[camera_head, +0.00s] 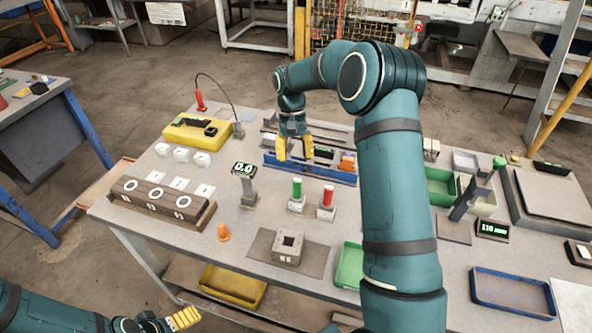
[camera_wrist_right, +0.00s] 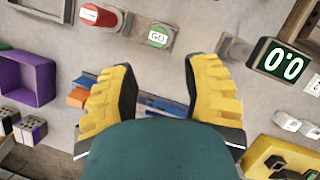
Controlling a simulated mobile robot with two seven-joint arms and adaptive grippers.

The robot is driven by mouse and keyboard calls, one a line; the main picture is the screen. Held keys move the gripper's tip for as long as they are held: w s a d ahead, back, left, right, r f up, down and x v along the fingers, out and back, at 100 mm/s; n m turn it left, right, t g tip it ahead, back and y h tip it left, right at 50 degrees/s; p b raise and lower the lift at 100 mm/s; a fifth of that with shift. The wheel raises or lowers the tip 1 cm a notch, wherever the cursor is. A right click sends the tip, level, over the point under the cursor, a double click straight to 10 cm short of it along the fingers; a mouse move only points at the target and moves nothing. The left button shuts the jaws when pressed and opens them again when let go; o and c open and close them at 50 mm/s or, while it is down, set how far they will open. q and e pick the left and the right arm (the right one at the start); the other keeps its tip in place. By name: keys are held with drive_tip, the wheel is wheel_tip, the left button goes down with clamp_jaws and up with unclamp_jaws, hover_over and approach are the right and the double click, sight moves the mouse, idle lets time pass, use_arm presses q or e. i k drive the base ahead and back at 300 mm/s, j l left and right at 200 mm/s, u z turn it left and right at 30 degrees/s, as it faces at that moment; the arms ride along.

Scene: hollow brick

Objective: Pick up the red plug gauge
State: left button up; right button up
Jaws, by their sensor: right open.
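The red plug gauge (camera_head: 328,195) stands upright in a small grey block near the table's middle, and it also shows at the top of the right wrist view (camera_wrist_right: 98,16). The green plug gauge (camera_head: 296,188) stands just left of it in a similar block. My right gripper (camera_head: 294,152) is open and empty, behind the two gauges over the blue tray. In the right wrist view, its yellow fingers (camera_wrist_right: 160,70) are wide apart, with nothing between them. My left gripper (camera_head: 184,319) is low at the bottom left, away from the gauges; its opening is unclear.
A grey post with a display (camera_head: 247,185) stands left of the gauges. A hollow grey brick (camera_head: 288,248) lies on a dark mat in front of them. The blue tray (camera_head: 322,175) holds several items behind. My right arm hides part of the table's right side.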

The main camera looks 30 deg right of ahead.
sight(327, 202)
drive_tip(key=k, duration=1)
